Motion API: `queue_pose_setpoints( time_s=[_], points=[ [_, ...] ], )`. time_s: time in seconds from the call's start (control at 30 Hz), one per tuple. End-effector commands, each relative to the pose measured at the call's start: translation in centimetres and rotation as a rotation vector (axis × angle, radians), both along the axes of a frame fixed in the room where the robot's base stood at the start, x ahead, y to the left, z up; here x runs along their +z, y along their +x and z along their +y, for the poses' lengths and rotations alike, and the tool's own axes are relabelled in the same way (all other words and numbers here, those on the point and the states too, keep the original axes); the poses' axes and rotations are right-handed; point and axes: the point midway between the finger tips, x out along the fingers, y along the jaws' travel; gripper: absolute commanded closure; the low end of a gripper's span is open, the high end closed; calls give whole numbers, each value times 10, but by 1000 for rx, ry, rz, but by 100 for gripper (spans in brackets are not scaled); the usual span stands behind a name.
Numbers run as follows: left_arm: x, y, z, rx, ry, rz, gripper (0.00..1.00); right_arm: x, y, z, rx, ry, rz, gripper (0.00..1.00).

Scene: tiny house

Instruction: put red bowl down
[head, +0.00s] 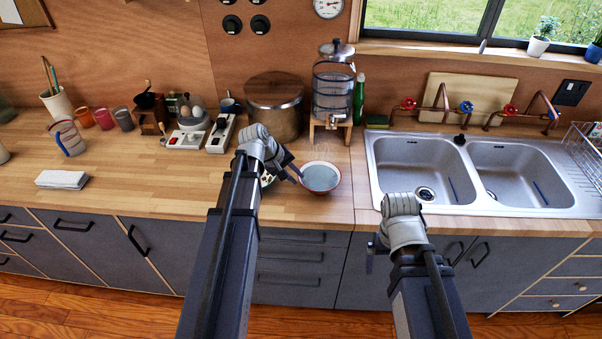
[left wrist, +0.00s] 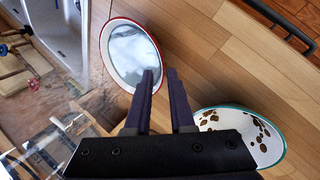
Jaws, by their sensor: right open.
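The red-rimmed bowl (head: 321,178), pale blue-grey inside, is upright at the counter's front, left of the sink. In the left wrist view the red bowl (left wrist: 128,52) has its rim by my left fingertips (left wrist: 161,72). A narrow gap shows between these fingers; whether they grip the rim is unclear. In the head view my left gripper (head: 292,172) is at the bowl's left side. I cannot tell whether the bowl rests fully on the counter. My right gripper (head: 373,252) is open and empty, low in front of the sink cabinet, its fingers partly hidden.
A green-rimmed bowl with brown spots (left wrist: 245,135) stands close beside the red bowl, mostly hidden by my left gripper in the head view. A large pot (head: 275,105) and a water dispenser (head: 333,90) stand behind. The double sink (head: 450,207) is to the right.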

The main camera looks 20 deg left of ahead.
Motion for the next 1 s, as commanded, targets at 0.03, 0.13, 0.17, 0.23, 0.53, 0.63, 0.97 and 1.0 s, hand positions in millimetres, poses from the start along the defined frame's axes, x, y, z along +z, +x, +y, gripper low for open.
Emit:
queue_pose_setpoints(
  time_s=[0.03,0.13,0.17,0.23,0.53,0.63,0.97,1.0],
  points=[
    [16,-5,3,1,0,0,78,16,0,0,0,0,0,1],
    [28,-10,8,1,0,1,78,28,0,0,1,0,0,1],
    [30,-12,9,1,0,1,78,30,0,0,1,0,0,1],
    [34,-14,12,1,0,1,78,34,0,0,1,0,0,1],
    [33,-21,-2,-50,22,10,78,35,0,0,1,0,0,1],
    [26,-37,-38,-180,85,41,78,35,0,0,1,0,0,1],
    [6,-136,-164,-838,429,170,78,35,0,0,1,0,0,1],
    [6,-146,-171,-901,465,182,78,35,0,0,1,0,0,1]
  ],
)
